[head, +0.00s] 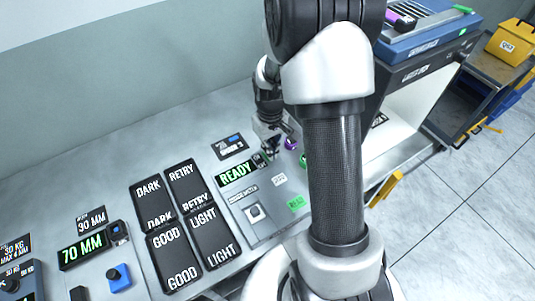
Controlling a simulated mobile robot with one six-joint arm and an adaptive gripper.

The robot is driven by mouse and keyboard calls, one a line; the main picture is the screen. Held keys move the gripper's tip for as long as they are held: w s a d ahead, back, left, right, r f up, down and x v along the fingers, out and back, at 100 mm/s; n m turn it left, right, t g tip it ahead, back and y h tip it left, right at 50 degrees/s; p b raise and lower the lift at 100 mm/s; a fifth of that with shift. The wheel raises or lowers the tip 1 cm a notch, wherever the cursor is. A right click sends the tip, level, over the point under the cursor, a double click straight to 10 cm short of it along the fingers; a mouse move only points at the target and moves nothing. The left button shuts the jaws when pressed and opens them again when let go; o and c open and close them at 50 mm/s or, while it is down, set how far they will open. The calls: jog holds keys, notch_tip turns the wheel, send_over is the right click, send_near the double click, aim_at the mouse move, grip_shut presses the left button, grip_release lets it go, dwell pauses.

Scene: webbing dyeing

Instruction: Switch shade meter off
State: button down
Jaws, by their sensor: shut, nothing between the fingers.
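The shade meter (268,225) is a grey panel on the bench, with a label that seems to read SHADE METER. Its display (238,172) is lit and reads READY in green. A pale square button or switch (254,212) sits in a dark frame on its lower left; its position is too small to tell. My gripper (270,155) is shut and empty, pointing down over the far right end of the display, near a small dark control. A purple knob (291,144) shows just right of it. My arm hides the panel's right side, and contact cannot be told.
Black tiles (186,222) marked DARK, RETRY, GOOD and LIGHT lie left of the panel. A 70 MM display (82,250) and blue knob (119,277) are further left. A blue-topped machine (425,35) stands right. The wall borders the bench behind.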

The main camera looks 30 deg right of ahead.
jog(key=shift+f+b, duration=0.45)
jog(key=shift+f, duration=0.25)
dwell(0.4)
jog(key=shift+r+p, duration=2.7)
jog(key=shift+r, duration=0.8)
